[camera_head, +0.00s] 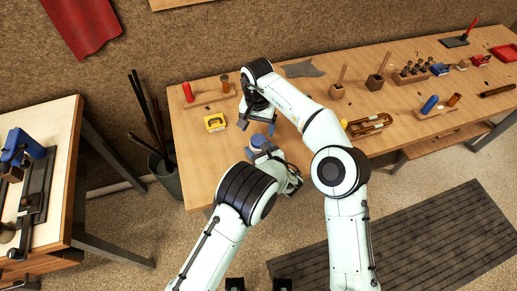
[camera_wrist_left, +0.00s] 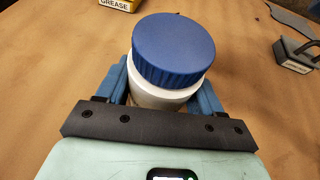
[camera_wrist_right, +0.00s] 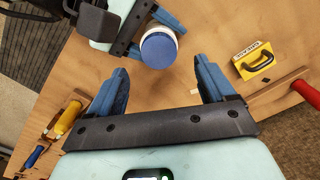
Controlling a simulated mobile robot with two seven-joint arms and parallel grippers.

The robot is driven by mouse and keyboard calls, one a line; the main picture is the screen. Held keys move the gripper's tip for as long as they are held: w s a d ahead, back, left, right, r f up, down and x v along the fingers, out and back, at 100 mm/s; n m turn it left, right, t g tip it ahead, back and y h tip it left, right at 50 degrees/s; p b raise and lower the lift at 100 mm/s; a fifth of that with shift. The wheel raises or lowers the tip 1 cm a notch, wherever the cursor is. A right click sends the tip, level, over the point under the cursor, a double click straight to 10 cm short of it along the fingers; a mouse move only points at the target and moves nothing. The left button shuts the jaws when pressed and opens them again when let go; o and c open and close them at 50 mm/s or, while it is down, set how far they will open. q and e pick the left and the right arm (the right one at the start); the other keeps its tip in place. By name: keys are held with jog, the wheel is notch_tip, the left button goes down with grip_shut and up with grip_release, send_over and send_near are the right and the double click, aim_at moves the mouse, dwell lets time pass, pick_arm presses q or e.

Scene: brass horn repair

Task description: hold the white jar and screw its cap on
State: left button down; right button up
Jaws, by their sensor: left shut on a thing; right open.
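The white jar (camera_wrist_left: 160,97) stands upright between the fingers of my left gripper (camera_wrist_left: 162,88), which is shut on it. The blue ribbed cap (camera_wrist_left: 174,48) sits on top of the jar; I cannot tell how tightly. The cap also shows in the head view (camera_head: 259,140) and the right wrist view (camera_wrist_right: 158,54). My right gripper (camera_wrist_right: 163,82) is open and empty, its fingers pointing toward the jar. The cap lies ahead of the gap between them, untouched. In the head view the right gripper (camera_head: 258,124) is just beyond the jar.
A yellow grease box (camera_head: 215,122) stands left of the right gripper. A wooden rack with a red handle (camera_head: 188,92) is behind it. A bin with rods (camera_head: 165,172) stands left.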

aim_at(258, 139)
jog(key=shift+r+n, duration=1.1)
jog(key=shift+f, duration=4)
